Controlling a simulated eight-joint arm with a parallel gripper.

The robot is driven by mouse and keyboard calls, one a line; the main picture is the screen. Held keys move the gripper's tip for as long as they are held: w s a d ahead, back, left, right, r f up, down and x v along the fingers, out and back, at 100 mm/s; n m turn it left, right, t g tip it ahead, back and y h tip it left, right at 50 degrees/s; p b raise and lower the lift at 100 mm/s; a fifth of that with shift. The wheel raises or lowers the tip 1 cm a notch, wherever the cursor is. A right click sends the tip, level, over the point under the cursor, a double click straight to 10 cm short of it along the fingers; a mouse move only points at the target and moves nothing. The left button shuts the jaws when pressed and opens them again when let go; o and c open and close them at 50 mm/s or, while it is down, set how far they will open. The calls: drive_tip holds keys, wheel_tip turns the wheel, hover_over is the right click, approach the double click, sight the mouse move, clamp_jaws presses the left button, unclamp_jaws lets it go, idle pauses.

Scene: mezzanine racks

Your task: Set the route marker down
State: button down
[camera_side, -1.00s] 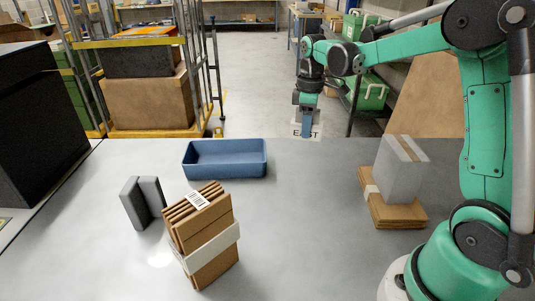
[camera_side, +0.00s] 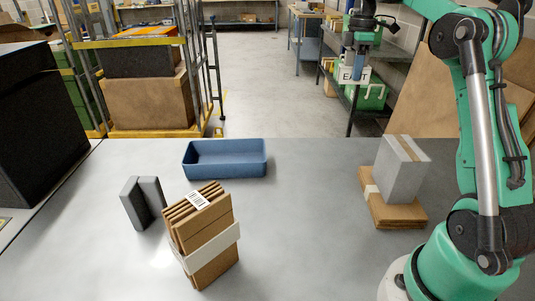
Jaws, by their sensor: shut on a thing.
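The route marker (camera_side: 347,75) is a small white plate with dark letters, of which "EA" can be read. It hangs in the air at the upper right, above and apart from the grey table (camera_side: 300,215). My gripper (camera_side: 362,62) points down and is shut on the marker. A blue part at the fingers covers some of the plate, so the exact grip is hard to see.
A blue tray (camera_side: 226,174) stands empty at the table's back. Banded cardboard (camera_side: 205,240) and dark grey bookend-like blocks (camera_side: 140,203) are at left front. A grey box (camera_side: 402,168) sits on flat cardboard (camera_side: 390,208) at right. The middle of the table is clear.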

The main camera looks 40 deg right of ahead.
sight(342, 153)
drive_tip(key=f, duration=2)
drive_tip(key=shift+s+d, duration=0.15)
drive_tip(key=shift+d, duration=0.25)
drive_tip(key=shift+f, duration=0.1)
drive_tip(key=c, duration=0.5)
unclamp_jaws()
drive_tip(key=shift+c, duration=0.2)
wheel_tip(342, 153, up, 12)
drive_tip(key=w+a+r+m+t+h, duration=0.1)
drive_tip(key=a+r+m+t, duration=0.15)
drive_tip(key=a, duration=0.55)
drive_tip(key=s+a+f+m+t, duration=0.1)
drive_tip(key=s+a+m+t, duration=0.1)
drive_tip(key=a, duration=0.7)
drive_tip(key=s+a+m+t+y, duration=0.1)
drive_tip(key=s+a+m, duration=0.3)
drive_tip(key=a, duration=0.6)
drive_tip(key=shift+s+a+f+t, duration=0.35)
drive_tip(key=shift+s+t, duration=0.2)
drive_tip(key=shift+t, duration=0.3)
